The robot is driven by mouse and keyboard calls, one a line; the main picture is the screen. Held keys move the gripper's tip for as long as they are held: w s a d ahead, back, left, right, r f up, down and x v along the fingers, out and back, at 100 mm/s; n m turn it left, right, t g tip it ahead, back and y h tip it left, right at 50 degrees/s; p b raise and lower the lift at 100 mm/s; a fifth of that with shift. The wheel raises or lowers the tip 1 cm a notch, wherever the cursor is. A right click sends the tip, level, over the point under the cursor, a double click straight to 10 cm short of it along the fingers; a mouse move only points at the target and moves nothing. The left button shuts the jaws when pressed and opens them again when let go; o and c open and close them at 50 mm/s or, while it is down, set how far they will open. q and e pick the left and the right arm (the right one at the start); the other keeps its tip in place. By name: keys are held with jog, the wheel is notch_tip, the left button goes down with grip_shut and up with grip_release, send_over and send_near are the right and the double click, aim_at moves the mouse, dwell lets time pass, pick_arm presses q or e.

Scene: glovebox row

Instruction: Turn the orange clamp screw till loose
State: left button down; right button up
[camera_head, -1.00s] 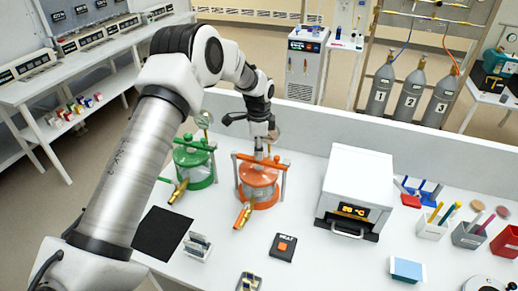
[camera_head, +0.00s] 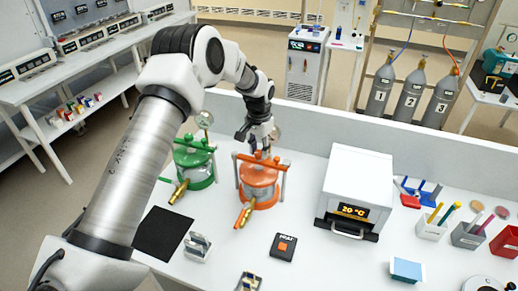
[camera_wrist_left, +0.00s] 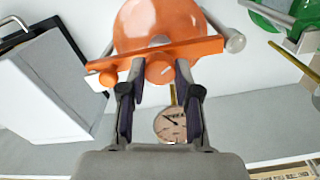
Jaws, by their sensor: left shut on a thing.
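The orange vessel (camera_head: 260,193) stands on the white bench with an orange clamp bar (camera_head: 245,158) across its top. My left gripper (camera_head: 259,152) points down at the middle of that bar. In the left wrist view, the gripper's fingers (camera_wrist_left: 160,82) are on both sides of the orange clamp screw (camera_wrist_left: 160,69) and shut on it. The bar (camera_wrist_left: 205,48) runs across between the fingers and the vessel's dome. The fingers partly hide the screw. My right gripper is not in view.
A green vessel (camera_head: 195,170) stands close on the left. A pressure gauge (camera_wrist_left: 170,124) sits close to the fingers. A white oven (camera_head: 356,185) is to the right, and a small black box with an orange button (camera_head: 283,246) lies in front. A low wall runs behind.

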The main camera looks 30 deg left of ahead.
pick_arm(q)
jog(key=n, duration=0.4)
jog(key=shift+s+f+n, duration=0.15)
jog(key=shift+f+n, duration=0.05)
jog(key=shift+n, duration=0.1)
jog(key=n, duration=0.4)
jog(key=shift+n+p, duration=0.3)
jog(key=shift+p, duration=0.05)
jog(key=n, duration=0.4)
jog(key=shift+d+n, duration=0.1)
jog(key=shift+n, duration=0.2)
jog(key=n, duration=1.2)
jog(key=shift+n, duration=0.3)
jog(key=n, duration=0.8)
jog(key=shift+n, duration=0.3)
